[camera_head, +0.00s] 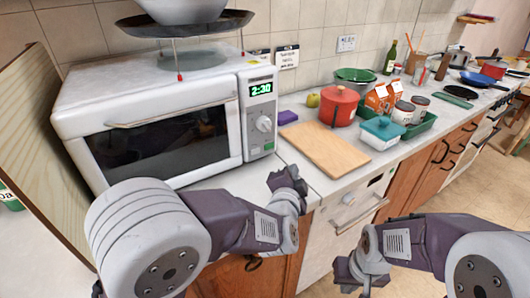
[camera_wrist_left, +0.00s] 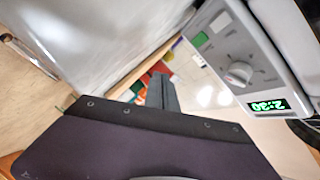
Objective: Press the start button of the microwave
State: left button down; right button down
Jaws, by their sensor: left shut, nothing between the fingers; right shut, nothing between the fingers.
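The white microwave (camera_head: 150,95) stands on the counter at the left, its door shut and its display (camera_head: 261,89) reading 2:30. Below the display are a round knob (camera_head: 264,123) and a small green button (camera_head: 269,146). In the left wrist view, the green button (camera_wrist_left: 198,39) shows beside a pale button (camera_wrist_left: 220,21), with the knob (camera_wrist_left: 239,74) nearby; I can read no start label. My left gripper (camera_head: 288,180) is shut and empty, in front of and below the panel, apart from it; its fingers (camera_wrist_left: 162,90) also show. My right gripper (camera_head: 352,272) is shut and empty, low before the cabinets.
A cutting board (camera_head: 325,150) lies right of the microwave. Beyond it are a red pot (camera_head: 339,106), a teal-lidded container (camera_head: 382,131) and a green tray (camera_head: 423,127).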

aim_at(269, 147)
pick_arm(q)
jog(key=shift+w+a+f, duration=0.1)
jog(key=shift+w, duration=0.1)
jog(key=shift+w+a+b, duration=0.15)
jog(key=shift+w+b, duration=0.1)
jog(key=shift+b, duration=0.05)
jog(key=w+a+b, duration=0.1)
jog(key=w+a, duration=0.1)
jog(key=w, duration=0.1)
jog(key=w+a+b, duration=0.1)
jog(key=w+a, duration=0.1)
jog(key=shift+w+b, duration=0.25)
jog(key=shift+b, duration=0.1)
jog(key=shift+w+a, duration=0.4)
jog(key=shift+w, duration=0.1)
dwell(1.3)
jog(key=shift+w+a, duration=0.25)
jog(key=shift+w, duration=0.1)
